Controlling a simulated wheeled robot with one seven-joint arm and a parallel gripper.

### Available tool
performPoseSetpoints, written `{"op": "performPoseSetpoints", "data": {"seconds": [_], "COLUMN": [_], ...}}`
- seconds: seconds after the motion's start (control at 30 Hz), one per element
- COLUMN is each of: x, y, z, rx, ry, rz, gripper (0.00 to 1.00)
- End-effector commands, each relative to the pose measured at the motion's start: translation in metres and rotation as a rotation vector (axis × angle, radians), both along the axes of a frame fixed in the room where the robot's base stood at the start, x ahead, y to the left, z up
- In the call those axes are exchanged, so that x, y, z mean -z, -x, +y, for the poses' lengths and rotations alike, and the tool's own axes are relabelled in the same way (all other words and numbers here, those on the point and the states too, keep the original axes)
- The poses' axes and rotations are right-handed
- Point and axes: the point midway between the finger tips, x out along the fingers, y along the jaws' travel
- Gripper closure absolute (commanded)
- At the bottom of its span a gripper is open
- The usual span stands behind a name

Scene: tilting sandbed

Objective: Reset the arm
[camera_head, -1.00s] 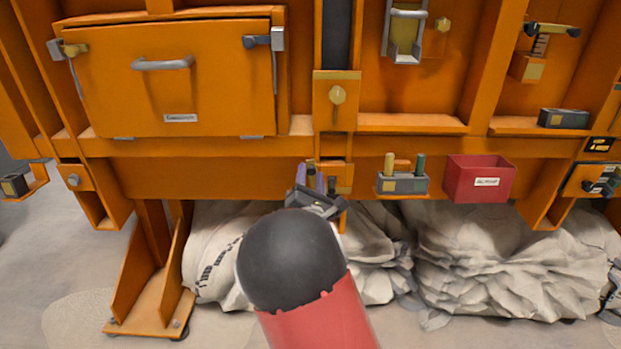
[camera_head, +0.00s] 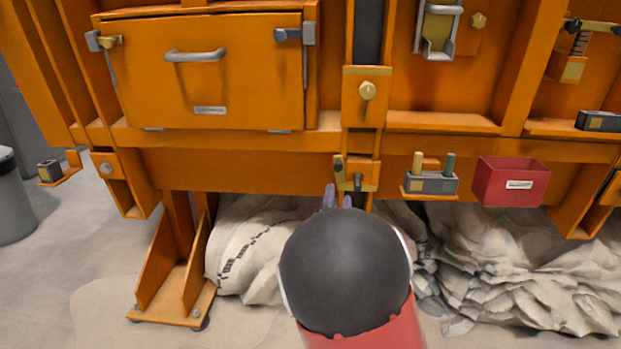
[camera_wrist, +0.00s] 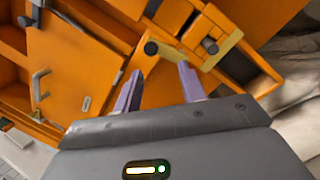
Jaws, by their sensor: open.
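My arm reaches forward from the bottom of the head view, its dark rounded joint hiding most of my gripper. The purple fingertips of my gripper (camera_head: 336,196) show just above that joint, in front of the lower beam of the orange sandbed (camera_head: 250,172). In the wrist view my gripper (camera_wrist: 158,82) has its two purple fingers apart with nothing between them. A dark-knobbed latch on a yellow plate (camera_wrist: 165,50) lies just beyond the fingertips there. I cannot tell whether the fingers touch it.
An orange hatch (camera_head: 215,85) with a grey handle is at the upper left. A small holder with pegs (camera_head: 432,183) and a red bin (camera_head: 510,182) are on the right. Pale sacks (camera_head: 530,275) lie under the frame. A grey bin (camera_head: 12,200) stands far left.

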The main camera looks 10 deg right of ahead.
Motion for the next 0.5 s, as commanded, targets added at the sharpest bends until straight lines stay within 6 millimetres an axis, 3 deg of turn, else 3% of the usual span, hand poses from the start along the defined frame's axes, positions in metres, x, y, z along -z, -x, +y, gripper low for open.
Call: {"op": "performPoseSetpoints", "data": {"seconds": [0.13,0.27,0.37,0.5], "x": [0.009,0.02,0.025,0.027], "y": [0.008,0.032,0.063,0.121], "z": [-0.019,-0.019,-0.012,0.002], "rx": [-0.091,-0.166,-0.175,-0.099], "ry": [-0.417,-0.892,-1.23,-1.644], "rz": [0.122,0.26,0.361,0.487], "gripper": [0.59,0.59,0.59,0.59]}}
